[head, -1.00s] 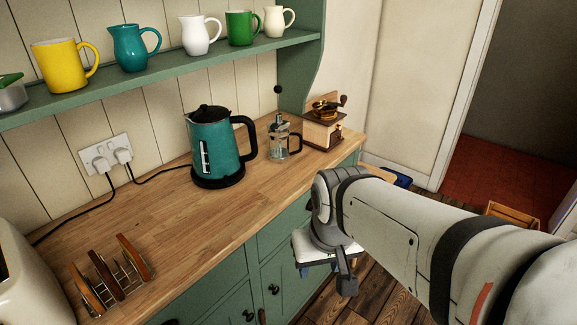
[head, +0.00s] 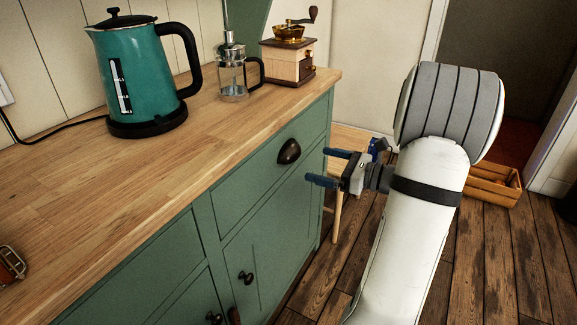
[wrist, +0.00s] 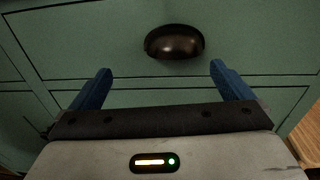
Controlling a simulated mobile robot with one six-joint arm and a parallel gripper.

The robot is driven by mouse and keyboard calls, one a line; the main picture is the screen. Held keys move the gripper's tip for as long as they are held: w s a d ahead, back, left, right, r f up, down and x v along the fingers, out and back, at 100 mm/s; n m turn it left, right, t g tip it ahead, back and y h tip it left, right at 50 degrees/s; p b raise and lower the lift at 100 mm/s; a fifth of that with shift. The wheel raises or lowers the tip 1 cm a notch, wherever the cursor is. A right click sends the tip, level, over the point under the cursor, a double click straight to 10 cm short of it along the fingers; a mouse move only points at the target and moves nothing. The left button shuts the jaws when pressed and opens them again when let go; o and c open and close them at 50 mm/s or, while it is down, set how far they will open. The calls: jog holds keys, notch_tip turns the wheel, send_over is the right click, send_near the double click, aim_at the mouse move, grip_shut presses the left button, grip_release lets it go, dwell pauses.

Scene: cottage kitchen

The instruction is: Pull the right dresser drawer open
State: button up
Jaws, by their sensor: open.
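The right dresser drawer (head: 247,180) is a green front near the dresser's right end, under the wooden worktop, and it looks shut. In the wrist view the handle (wrist: 175,42) lies ahead of and above the gap between my two fingers (wrist: 160,84), on the drawer front (wrist: 100,40).
A teal kettle (head: 142,75), a glass cafetiere (head: 233,75) and a coffee grinder (head: 290,52) stand on the worktop (head: 130,165). Green cupboard doors with dark knobs (head: 245,277) lie below. A wooden crate (head: 494,184) sits on the floor at right.

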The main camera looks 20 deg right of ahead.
aim_at(298, 154)
jog(key=shift+m+t, duration=0.5)
jog(key=w+a, duration=0.1)
jog(key=w, duration=0.1)
jog(key=w+a+b, duration=0.1)
jog(key=w, duration=0.1)
jog(key=w+a+b, duration=0.1)
jog(key=w, duration=0.1)
jog(key=shift+w+f, duration=0.25)
jog(key=shift+w, duration=0.15)
jog(key=shift+c, duration=0.2)
jog(key=c, duration=1.1)
jog(key=shift+c, duration=0.2)
